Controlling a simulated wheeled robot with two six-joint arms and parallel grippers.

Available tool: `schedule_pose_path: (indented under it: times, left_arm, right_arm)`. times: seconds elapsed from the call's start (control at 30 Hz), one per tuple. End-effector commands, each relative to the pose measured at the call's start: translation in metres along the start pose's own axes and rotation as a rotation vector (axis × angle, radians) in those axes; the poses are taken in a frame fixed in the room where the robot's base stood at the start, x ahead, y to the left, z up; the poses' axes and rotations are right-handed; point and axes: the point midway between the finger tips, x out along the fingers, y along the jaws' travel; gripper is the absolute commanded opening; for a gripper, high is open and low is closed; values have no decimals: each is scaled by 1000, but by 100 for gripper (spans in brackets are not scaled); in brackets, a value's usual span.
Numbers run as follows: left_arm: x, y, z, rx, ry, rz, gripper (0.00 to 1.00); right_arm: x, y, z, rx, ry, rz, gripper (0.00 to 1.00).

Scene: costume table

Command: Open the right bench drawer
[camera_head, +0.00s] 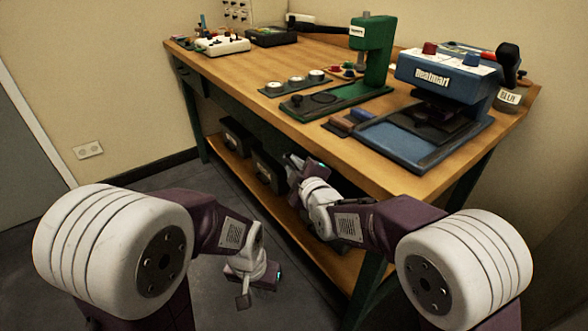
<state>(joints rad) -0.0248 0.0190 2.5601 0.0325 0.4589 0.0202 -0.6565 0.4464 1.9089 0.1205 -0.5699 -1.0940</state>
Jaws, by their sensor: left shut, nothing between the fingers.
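The wooden-topped bench (205,60) runs from the back left to the front right on a dark green frame. The right drawer's front cannot be made out; the bench's front edge and my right arm cover much of the area under the top. My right gripper (293,166) is under the front edge, close to the bench front. Whether it touches anything, and whether its jaws are open, cannot be told. My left gripper (243,299) points down over the floor in front of the bench, shut and empty, apart from the bench.
Dark bins (236,141) stand on the lower shelf (285,212). On the top are a blue heat press (445,80), a green press (375,50), a tray with round tins (295,82) and a white machine (222,45). The floor (110,165) at left is clear.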

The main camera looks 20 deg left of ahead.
Motion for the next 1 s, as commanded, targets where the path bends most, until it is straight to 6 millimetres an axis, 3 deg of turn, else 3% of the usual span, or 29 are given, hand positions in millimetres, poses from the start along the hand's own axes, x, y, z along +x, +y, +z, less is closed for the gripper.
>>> schedule_pose_path:
  times: [0.2, 0.23, 0.3, 1.0]
  left_arm:
    - [0, 0, 0, 0, 0, 0, 0]
    - [0, 0, 0, 0, 0, 0, 0]
    - [0, 0, 0, 0, 0, 0, 0]
    - [0, 0, 0, 0, 0, 0, 0]
  right_arm:
    - [1, 0, 0, 0, 0, 0, 20]
    - [1, 0, 0, 0, 0, 0, 17]
    - [1, 0, 0, 0, 0, 0, 0]
    - [1, 0, 0, 0, 0, -1, 0]
